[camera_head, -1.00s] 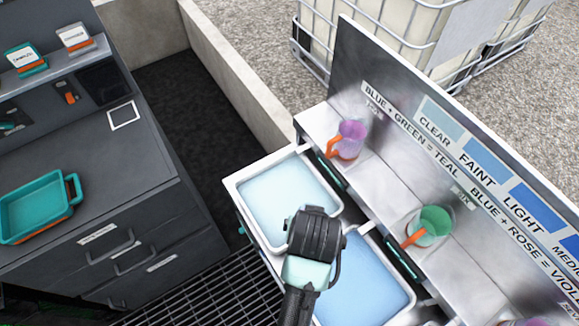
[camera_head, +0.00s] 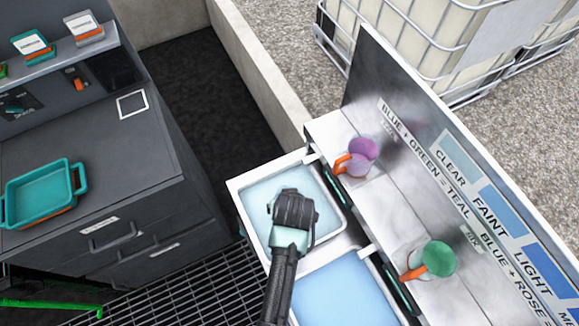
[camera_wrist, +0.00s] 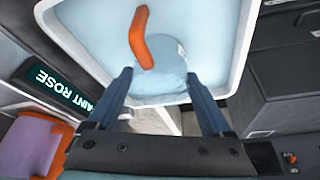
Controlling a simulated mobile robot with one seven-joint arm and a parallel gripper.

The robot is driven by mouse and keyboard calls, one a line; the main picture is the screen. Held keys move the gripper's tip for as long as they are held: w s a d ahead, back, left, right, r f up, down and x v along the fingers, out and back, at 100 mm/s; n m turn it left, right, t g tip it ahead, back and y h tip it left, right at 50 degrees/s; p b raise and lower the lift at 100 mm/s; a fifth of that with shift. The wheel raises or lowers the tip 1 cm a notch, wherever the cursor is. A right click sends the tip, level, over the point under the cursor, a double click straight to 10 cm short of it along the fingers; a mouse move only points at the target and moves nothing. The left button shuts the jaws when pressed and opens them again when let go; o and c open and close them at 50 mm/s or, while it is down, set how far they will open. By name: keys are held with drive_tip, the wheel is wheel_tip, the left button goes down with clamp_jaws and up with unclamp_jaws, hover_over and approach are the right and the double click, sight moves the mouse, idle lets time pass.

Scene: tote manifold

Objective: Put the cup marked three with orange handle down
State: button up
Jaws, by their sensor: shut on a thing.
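In the wrist view, a clear cup (camera_wrist: 168,62) with an orange handle (camera_wrist: 141,38) sits between the two fingers of my gripper (camera_wrist: 160,75). My gripper is shut on this cup, with the handle pointing away from the palm. The cup is over or in the pale blue liquid of a white tote (camera_wrist: 238,60); I cannot tell its height. In the head view, my gripper (camera_head: 296,208) is over the upper white tote (camera_head: 243,184) and hides the cup. No number shows on the cup.
A purple cup (camera_head: 363,152) and a green cup (camera_head: 438,258), both with orange handles, stand on the metal ledge (camera_head: 375,205) to the right. A second blue-filled tote (camera_head: 340,290) lies below. A teal tray (camera_head: 40,195) sits on the dark counter (camera_head: 110,165) at left.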

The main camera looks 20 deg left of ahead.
drive_tip(key=shift+f, duration=0.3)
drive_tip(key=shift+f, duration=0.15)
drive_tip(key=o, duration=1.1)
drive_tip(key=shift+o, duration=0.2)
drive_tip(key=v, duration=1.2)
